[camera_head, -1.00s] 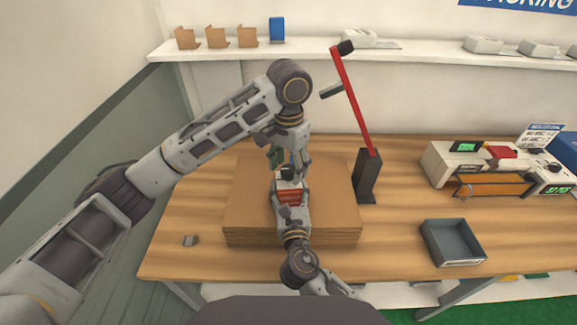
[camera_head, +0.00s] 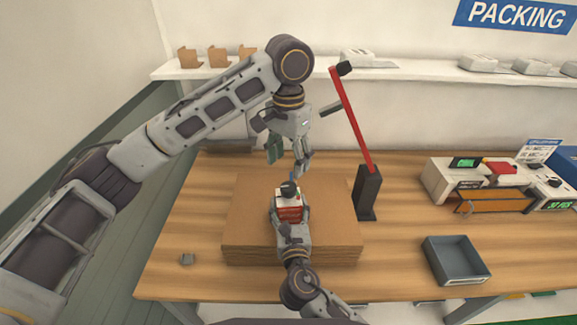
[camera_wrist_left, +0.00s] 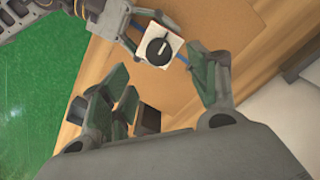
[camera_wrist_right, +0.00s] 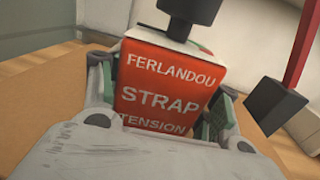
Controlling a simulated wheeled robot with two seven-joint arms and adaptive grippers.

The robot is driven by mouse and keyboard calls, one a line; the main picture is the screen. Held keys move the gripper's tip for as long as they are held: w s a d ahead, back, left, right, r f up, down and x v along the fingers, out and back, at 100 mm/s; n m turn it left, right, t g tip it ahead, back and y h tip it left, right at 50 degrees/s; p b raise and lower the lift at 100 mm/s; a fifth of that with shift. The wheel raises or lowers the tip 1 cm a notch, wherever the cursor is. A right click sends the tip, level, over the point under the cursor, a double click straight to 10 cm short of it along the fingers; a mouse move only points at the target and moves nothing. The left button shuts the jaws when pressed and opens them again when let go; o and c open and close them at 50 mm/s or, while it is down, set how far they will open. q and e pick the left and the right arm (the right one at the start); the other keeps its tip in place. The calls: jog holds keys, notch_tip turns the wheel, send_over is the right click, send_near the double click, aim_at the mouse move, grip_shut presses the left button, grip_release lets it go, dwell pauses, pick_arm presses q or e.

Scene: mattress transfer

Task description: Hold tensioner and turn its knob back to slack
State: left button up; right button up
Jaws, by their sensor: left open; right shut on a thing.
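The strap tensioner (camera_head: 288,209) is a red box with a white top, on the cardboard stack (camera_head: 245,215). Its red face (camera_wrist_right: 165,92) fills the middle of the right wrist view. The black round knob (camera_head: 289,189) is on its top; the left wrist view shows the knob (camera_wrist_left: 159,51) from above with a pale line across it. My right gripper (camera_head: 290,218) is shut on the tensioner, a finger on each side. My left gripper (camera_head: 286,159) is open and empty above the knob, clear of it.
A black stand with a red lever (camera_head: 355,125) rises right of the stack. A grey tray (camera_head: 456,260) is at the front right. Machines (camera_head: 480,180) stand at the far right.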

pick_arm(q)
jog(key=shift+r, duration=1.75)
pick_arm(e)
jog(key=shift+r, duration=0.15)
jog(key=o, duration=1.7)
jog(key=shift+s, duration=0.1)
jog(key=shift+s, duration=0.4)
jog(key=shift+s+d, duration=0.2)
jog(key=shift+s, duration=1.45)
jog(key=shift+s+d, duration=0.2)
jog(key=shift+s, duration=1.4)
pick_arm(q)
jog(key=shift+s, duration=0.1)
pick_arm(e)
jog(key=shift+s, duration=0.1)
